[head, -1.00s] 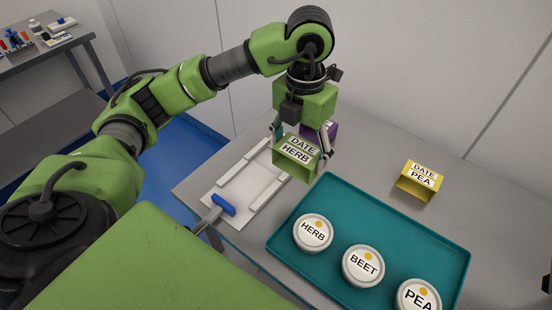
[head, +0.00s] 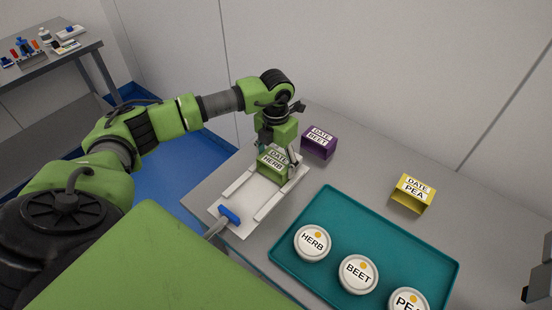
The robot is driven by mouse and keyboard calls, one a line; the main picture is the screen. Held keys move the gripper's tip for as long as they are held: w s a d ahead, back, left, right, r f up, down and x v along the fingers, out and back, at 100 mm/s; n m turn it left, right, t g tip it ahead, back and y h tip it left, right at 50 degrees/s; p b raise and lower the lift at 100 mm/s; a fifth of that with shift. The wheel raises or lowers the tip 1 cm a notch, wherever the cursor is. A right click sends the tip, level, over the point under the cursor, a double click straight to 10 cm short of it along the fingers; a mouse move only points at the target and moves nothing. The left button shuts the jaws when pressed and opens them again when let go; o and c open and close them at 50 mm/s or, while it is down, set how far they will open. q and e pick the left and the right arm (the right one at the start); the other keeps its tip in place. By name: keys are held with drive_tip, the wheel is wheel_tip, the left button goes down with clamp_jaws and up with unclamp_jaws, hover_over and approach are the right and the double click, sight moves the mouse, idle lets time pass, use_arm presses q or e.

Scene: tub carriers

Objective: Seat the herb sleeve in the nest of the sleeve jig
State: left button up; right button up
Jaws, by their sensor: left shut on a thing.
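The green herb sleeve (head: 273,164), labelled DATE HERB, is in my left gripper (head: 277,156) at the far end of the sleeve jig. My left gripper is shut on it. The sleeve jig is a white plate (head: 252,193) with two raised side rails and a blue toggle handle (head: 230,215) at its near end. The sleeve appears between the far ends of the rails; I cannot tell whether it touches the plate. Part of my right gripper (head: 538,285) may show at the right edge, too cut off to read.
A purple beet sleeve (head: 319,142) stands right of the jig, and a yellow pea sleeve (head: 412,193) farther right. A teal tray (head: 335,207) holds white tubs labelled HERB (head: 312,243), BEET (head: 358,274) and PEA (head: 408,302). A side table (head: 50,62) with small items stands at the back left.

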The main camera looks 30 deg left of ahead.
use_arm(q)
drive_tip(key=shift+f, duration=0.4)
drive_tip(key=shift+f, duration=0.1)
drive_tip(key=o, duration=1)
